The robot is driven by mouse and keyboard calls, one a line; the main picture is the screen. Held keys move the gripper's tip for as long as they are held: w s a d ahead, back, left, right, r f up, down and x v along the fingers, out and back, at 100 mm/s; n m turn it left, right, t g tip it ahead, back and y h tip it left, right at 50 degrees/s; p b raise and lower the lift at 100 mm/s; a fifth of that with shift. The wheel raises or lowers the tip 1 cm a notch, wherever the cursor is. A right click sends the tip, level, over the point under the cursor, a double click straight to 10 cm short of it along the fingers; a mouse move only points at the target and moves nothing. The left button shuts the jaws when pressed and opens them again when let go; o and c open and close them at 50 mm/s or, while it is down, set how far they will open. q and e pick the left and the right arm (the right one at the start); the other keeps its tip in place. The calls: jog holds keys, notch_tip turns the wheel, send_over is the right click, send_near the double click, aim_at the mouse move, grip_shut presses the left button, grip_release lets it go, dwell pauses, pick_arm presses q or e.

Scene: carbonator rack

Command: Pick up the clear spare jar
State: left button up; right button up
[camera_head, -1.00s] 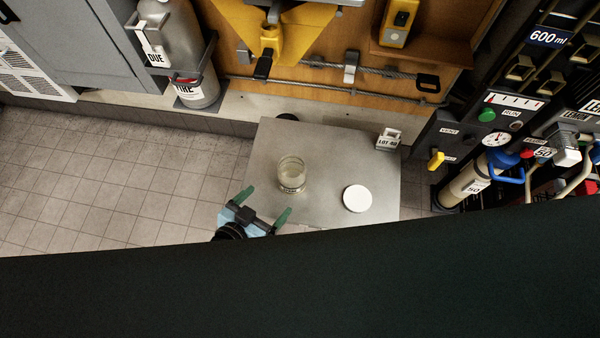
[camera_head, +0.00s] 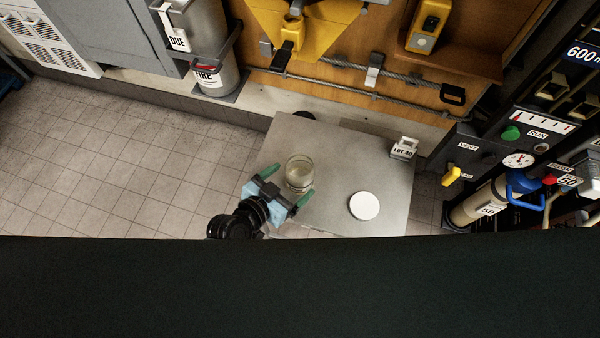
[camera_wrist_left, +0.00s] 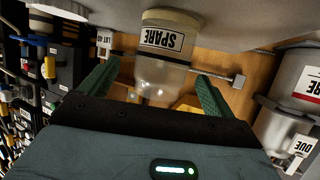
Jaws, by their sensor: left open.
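The clear spare jar (camera_head: 299,173) stands on the grey metal table (camera_head: 335,160), near its left edge. In the left wrist view the jar (camera_wrist_left: 163,72) shows a white label reading SPARE, upside down, and lies between and beyond the fingers. My left gripper (camera_head: 286,188) is open, with green fingertips close to the near side of the jar. In the left wrist view the open fingers (camera_wrist_left: 158,88) point toward the jar, one on each side; I cannot tell whether either touches it. My right gripper is not in view.
A white round lid (camera_head: 364,206) lies on the table to the right of the jar. A LOT 40 tag block (camera_head: 403,148) stands at the table's right back corner. The carbonator rack (camera_head: 510,145) is at the right, and a grey cylinder (camera_head: 205,45) stands at the back left.

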aim_at(308, 158)
pick_arm(q)
jog(key=shift+b+x, duration=0.35)
jog(key=shift+x, duration=2.25)
jog(key=shift+w+a+r, duration=0.1)
jog(key=shift+w+r, duration=0.05)
jog(key=shift+c, duration=0.2)
jog(key=c, duration=1)
jog(key=shift+c, duration=0.2)
jog(key=shift+r, duration=0.1)
jog(key=shift+r+p, duration=0.35)
jog(key=shift+r, duration=0.3)
notch_tip(308, 158, up, 2)
jog(key=shift+r+p, duration=0.2)
jog(key=shift+p, duration=0.25)
jog(key=s+a+r, duration=0.1)
jog(key=s+a, duration=0.7)
jog(key=s, duration=0.5)
jog(key=shift+s+a, duration=0.2)
jog(key=shift+s, duration=0.15)
